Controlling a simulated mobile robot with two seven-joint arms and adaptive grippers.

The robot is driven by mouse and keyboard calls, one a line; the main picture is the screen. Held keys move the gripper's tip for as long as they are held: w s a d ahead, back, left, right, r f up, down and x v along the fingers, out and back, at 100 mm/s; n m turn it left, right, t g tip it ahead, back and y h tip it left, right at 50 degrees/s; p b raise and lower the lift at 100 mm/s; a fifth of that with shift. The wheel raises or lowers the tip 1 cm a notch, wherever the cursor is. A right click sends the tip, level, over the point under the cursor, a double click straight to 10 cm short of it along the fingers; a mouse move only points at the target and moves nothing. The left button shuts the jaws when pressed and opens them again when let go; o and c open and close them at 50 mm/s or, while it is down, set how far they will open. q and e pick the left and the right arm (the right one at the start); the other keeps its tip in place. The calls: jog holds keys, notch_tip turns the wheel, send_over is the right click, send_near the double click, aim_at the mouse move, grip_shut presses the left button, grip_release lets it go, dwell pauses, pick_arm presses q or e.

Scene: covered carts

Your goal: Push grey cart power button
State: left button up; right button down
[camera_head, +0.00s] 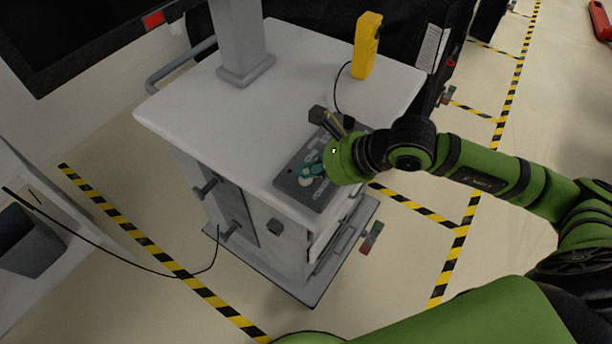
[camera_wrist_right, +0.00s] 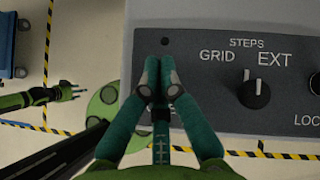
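The grey cart (camera_head: 290,75) stands in the middle of the head view. A dark grey control panel (camera_head: 307,192) lies at the right front of its top. The panel (camera_wrist_right: 215,100) fills the upper right of the right wrist view, with a black knob (camera_wrist_right: 254,92) and white lettering "STEPS", "GRID", "EXT". A small dark round spot (camera_wrist_right: 165,41) is just beyond my fingertips. My right gripper (camera_head: 308,172) is over the panel; its teal fingers (camera_wrist_right: 162,68) are together and empty. I cannot tell whether they touch it. No power button is clearly identifiable. My left gripper (camera_wrist_right: 72,92) is small in the wrist view.
A yellow handheld device (camera_head: 366,45) stands on the cart's far right corner, with a black cable. A grey column (camera_head: 240,40) rises from the cart top. A dark covered cart (camera_head: 420,35) is behind. Yellow-black tape (camera_head: 160,258) marks the floor around.

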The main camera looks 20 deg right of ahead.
aim_at(310, 179)
jog(key=shift+f, duration=0.1)
dwell(0.4)
jog(key=shift+r, duration=0.45)
jog(key=shift+r+p, duration=1.1)
jog(key=shift+r, duration=1.85)
